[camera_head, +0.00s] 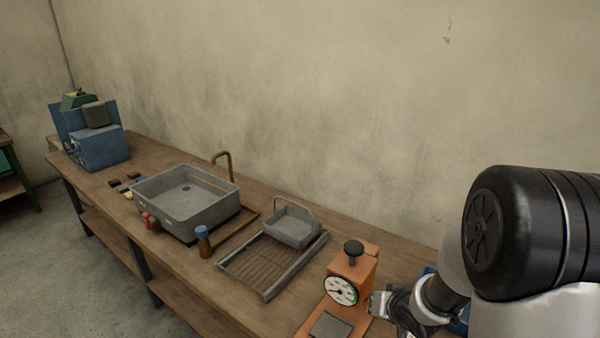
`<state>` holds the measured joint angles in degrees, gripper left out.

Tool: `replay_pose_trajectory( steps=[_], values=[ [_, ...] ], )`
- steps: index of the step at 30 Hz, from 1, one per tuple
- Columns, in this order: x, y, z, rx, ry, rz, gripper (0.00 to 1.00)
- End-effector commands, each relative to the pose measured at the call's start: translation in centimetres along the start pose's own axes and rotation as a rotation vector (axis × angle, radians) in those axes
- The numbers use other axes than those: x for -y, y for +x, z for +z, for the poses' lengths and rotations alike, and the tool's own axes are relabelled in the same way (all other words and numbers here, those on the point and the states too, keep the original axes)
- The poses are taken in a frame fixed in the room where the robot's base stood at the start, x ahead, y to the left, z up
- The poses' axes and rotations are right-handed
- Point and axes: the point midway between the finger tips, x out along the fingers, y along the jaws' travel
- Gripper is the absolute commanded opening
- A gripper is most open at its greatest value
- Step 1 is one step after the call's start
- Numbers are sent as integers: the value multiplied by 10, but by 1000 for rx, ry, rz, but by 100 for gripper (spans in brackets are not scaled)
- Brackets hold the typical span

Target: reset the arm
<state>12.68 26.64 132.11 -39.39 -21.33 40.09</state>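My arm (528,235) reaches in from the right edge, with a large black joint and a silver link. My gripper (385,308) is low in the picture, just right of an orange dial device (350,270) with a white round face and a black knob on top. The gripper is small, partly cut off by the lower edge and turned away. I cannot tell whether its fingers are apart or closed, whether it touches the device, or whether it holds anything.
The wooden bench (180,255) runs along the wall. On it stand a grey sink (185,210) with a brass tap (228,165), a slatted rack (262,265) with a grey basket (291,228), small bottles (203,243) and a blue machine (97,148). A blue thing (428,271) is partly hidden behind my arm.

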Motion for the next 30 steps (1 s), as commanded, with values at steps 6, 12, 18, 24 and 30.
replay_pose_trajectory(
  steps=[6,12,18,24,30],
  values=[
    [-2,-103,-30,2,-87,189,0],
    [10,-195,-10,67,-117,265,0],
    [34,-273,41,162,-147,234,0],
    [54,-317,90,243,-188,157,0],
    [61,-330,107,272,-207,125,0]
  ],
)
